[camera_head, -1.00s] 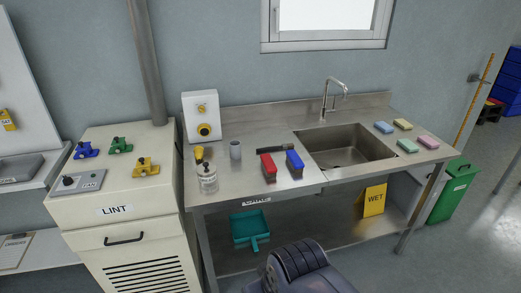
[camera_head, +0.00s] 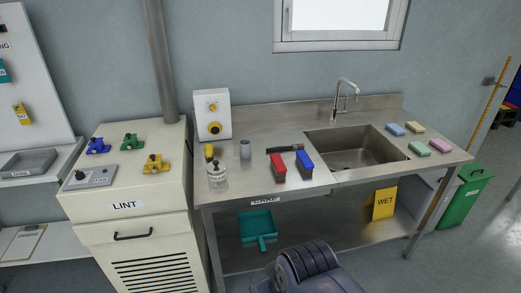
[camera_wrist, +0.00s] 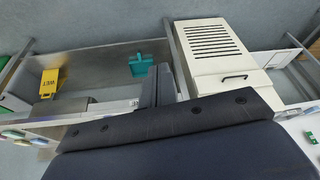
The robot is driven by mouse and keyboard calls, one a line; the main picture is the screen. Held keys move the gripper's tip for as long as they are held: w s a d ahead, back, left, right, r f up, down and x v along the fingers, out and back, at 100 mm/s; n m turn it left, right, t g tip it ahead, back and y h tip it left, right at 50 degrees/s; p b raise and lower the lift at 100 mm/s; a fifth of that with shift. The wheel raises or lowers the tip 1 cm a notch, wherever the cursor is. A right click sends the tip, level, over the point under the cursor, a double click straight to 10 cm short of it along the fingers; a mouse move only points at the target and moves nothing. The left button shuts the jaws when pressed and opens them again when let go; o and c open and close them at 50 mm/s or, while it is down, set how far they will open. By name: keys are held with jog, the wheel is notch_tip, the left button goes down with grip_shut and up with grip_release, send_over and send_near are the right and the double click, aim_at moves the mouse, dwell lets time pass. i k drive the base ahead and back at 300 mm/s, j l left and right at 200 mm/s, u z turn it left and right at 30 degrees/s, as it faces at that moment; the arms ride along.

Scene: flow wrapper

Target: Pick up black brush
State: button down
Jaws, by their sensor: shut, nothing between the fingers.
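The black brush (camera_head: 284,149) lies on the steel sink bench, left of the basin. It is long, dark and narrow, just behind a red brush (camera_head: 278,168) and a blue brush (camera_head: 304,165) that stand in front of it. My gripper (camera_wrist: 159,86) shows in the wrist view as dark fingers, shut and empty, well apart from the brush. The black brush cannot be made out in the wrist view, which looks upside down at the bench front.
A lint cabinet (camera_head: 125,206) stands left. A teal dustpan (camera_head: 258,226) and a yellow WET sign (camera_head: 384,203) are on the lower shelf.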

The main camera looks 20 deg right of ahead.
aim_at(294, 147)
jog(key=i+l+z, duration=0.25)
jog(key=i+l, duration=0.25)
jog(key=i+l+z, duration=0.25)
jog(key=i, duration=0.25)
jog(key=i+l+z, duration=0.25)
jog(key=i, duration=0.3)
jog(key=l, duration=0.1)
